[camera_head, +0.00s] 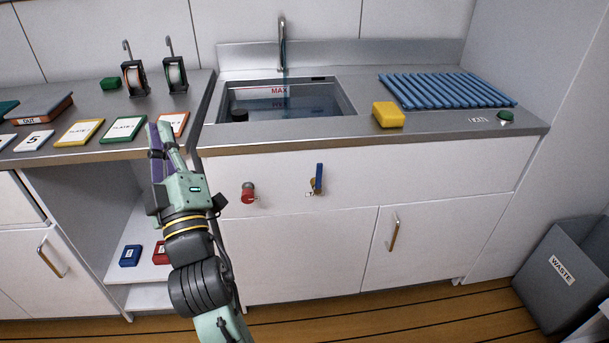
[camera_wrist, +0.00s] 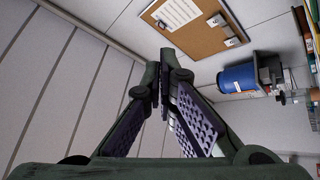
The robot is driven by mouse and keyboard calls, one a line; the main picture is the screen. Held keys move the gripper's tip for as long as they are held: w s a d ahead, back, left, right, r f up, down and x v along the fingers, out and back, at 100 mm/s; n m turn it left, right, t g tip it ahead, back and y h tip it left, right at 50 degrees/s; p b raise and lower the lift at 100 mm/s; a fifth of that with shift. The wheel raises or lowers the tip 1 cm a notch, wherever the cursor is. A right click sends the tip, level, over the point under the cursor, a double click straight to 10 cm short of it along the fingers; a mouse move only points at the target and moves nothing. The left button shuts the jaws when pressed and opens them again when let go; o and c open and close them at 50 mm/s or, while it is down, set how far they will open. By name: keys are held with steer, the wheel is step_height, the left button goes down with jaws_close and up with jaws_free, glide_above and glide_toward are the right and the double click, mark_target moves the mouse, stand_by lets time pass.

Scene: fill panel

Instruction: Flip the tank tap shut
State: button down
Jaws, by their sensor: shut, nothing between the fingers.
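A small brass tap with a blue lever (camera_head: 318,178) is on the white front panel below the sink. The lever stands upright, and a small label sits at its base. To its left is a red round knob (camera_head: 248,192) on the same panel. The sink tank (camera_head: 350,100) above holds water and has a red MAX mark. My gripper (camera_head: 156,128) is to the left of the tap and the knob, apart from both, pointing up near the counter edge. Its fingers are shut and empty; in the wrist view the fingertips (camera_wrist: 163,62) meet. The tap is not in the wrist view.
A faucet (camera_head: 282,42) stands behind the sink. A yellow block (camera_head: 388,115) and a blue ribbed rack (camera_head: 450,90) are on the right counter. Cards, including a green-edged one (camera_head: 124,129), lie near my gripper. The floor before the cabinet is clear; a waste bin (camera_head: 562,270) stands right.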

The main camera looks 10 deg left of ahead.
mark_target(318, 178)
steer(key=w+d+f+g+h, duration=0.1)
steer(key=w+d+f+h, duration=0.3)
steer(key=f, duration=0.6)
steer(key=w+d+f+n+g+h, duration=0.1)
steer(key=w+d+f+h, duration=0.4)
steer(key=d+f+h, duration=0.4)
steer(key=shift+w+d+f, duration=0.15)
steer(key=shift+d+f, duration=0.8)
steer(key=shift+d, duration=0.3)
steer(key=w+p, duration=0.1)
steer(key=w, duration=0.2)
steer(key=w+p, duration=0.1)
steer(key=w, duration=0.6)
steer(key=shift+w+a+r+p, duration=0.1)
steer(key=shift+w+a+p, duration=0.15)
steer(key=shift+p, duration=0.15)
steer(key=shift+w+d+p, duration=0.15)
steer(key=shift+d+p, duration=0.2)
steer(key=shift+d, duration=0.85)
steer(key=shift+w+d+f, duration=0.2)
steer(key=shift+d, duration=0.35)
steer(key=shift+w+d+r, duration=0.1)
steer(key=shift+w, duration=0.05)
